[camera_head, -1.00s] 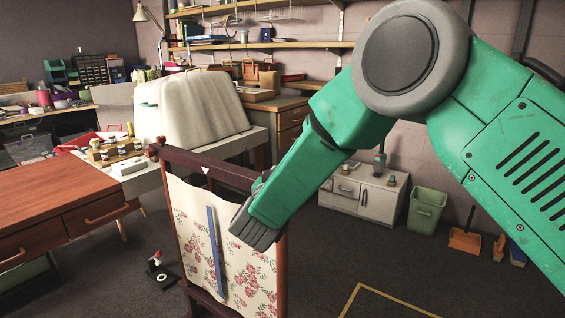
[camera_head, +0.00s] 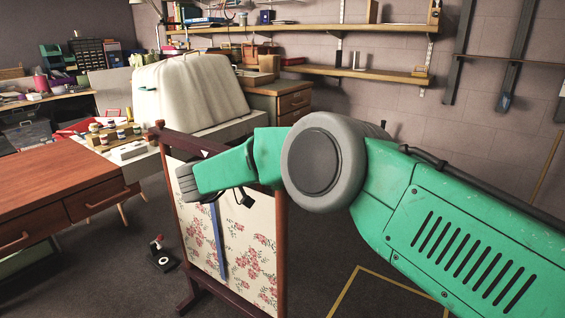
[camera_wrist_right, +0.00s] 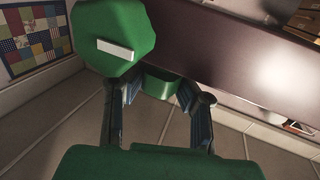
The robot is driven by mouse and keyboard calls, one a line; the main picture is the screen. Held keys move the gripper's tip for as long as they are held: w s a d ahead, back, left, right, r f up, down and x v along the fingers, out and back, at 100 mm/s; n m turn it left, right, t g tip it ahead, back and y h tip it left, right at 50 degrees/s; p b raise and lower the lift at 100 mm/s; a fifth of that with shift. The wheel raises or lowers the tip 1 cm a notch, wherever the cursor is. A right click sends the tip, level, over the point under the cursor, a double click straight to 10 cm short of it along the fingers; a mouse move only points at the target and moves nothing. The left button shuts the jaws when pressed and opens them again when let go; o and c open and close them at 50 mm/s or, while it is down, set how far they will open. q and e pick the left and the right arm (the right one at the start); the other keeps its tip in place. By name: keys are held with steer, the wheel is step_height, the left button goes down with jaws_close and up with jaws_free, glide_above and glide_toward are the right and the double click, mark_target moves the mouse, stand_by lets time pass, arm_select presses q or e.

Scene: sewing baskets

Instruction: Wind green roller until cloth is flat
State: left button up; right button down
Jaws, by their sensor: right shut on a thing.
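A floral cloth (camera_head: 251,240) hangs in a dark wooden frame (camera_head: 283,250), looking mostly smooth, with a blue strip (camera_head: 218,245) upright down it. My right gripper (camera_head: 187,183) is at the frame's upper part, in front of the cloth, and its arm hides part of the top bar. In the right wrist view, the fingers of my right gripper (camera_wrist_right: 158,88) are shut on a green piece (camera_wrist_right: 160,82) of the green roller. A green many-sided knob (camera_wrist_right: 113,38) with a white bar shows above; its link to that piece is unclear. My left gripper is out of view.
A wooden desk (camera_head: 75,190) stands left of the frame. A covered white shape (camera_head: 190,92) stands behind on a bench. A small stand with a red top (camera_head: 158,250) is on the floor. Open floor with a yellow line (camera_head: 390,285) lies right.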

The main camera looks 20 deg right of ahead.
steer(key=shift+a+g, duration=0.2)
steer(key=shift+g, duration=0.1)
stand_by(0.4)
steer(key=c, duration=1.3)
jaws_free()
steer(key=shift+o, duration=0.6)
steer(key=shift+a, duration=0.25)
steer(key=shift+r, duration=0.1)
steer(key=shift+w+d+r, duration=0.1)
steer(key=shift+r, duration=0.1)
step_height(320, 180, up, 8)
steer(key=shift+r, duration=0.15)
steer(key=shift+a+r, duration=0.3)
steer(key=shift+r, duration=0.2)
steer(key=shift+d, duration=0.1)
